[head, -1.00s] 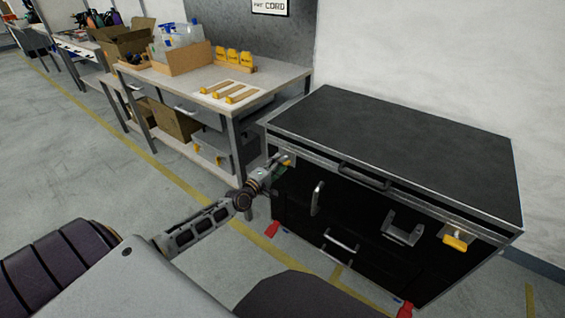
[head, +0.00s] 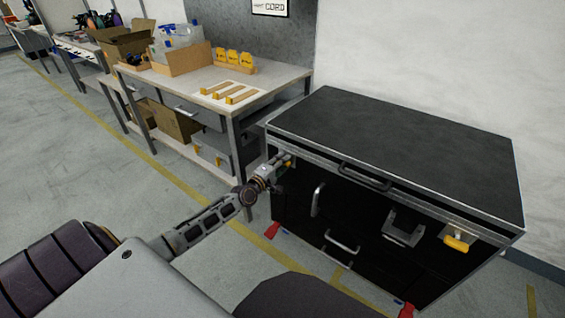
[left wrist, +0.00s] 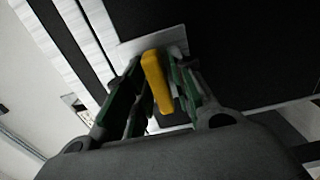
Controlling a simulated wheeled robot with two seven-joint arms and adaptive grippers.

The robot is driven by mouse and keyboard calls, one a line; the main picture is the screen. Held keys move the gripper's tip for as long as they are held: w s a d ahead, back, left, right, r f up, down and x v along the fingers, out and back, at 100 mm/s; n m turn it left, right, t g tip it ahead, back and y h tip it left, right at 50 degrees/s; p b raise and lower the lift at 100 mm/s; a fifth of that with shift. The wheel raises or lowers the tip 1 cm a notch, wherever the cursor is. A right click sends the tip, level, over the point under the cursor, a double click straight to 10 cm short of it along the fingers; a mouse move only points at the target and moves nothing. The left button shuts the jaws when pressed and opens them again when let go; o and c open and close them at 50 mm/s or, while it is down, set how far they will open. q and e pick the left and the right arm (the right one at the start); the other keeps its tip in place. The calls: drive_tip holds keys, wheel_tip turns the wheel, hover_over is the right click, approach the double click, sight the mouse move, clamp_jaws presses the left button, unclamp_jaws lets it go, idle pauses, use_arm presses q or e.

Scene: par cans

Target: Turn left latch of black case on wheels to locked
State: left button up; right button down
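The black case on wheels (head: 400,135) stands at the right with silver edges. Its left latch has a yellow handle (head: 289,163), partly hidden by my left gripper (head: 282,162) in the head view. In the left wrist view the yellow handle (left wrist: 157,82) lies between the two fingers of my left gripper (left wrist: 156,68), in front of a metal latch plate (left wrist: 174,40). The fingers are close on both sides of it; whether both press on it I cannot tell. The right latch (head: 456,243) has its yellow handle about level. My right gripper is not in view.
A workbench (head: 213,77) with boxes, bottles and yellow-tipped items stands left of the case, close to my left arm. Red caster parts (head: 272,231) show under the case. The floor in front has yellow lines and is largely clear.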

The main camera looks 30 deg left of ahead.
use_arm(q)
clamp_jaws()
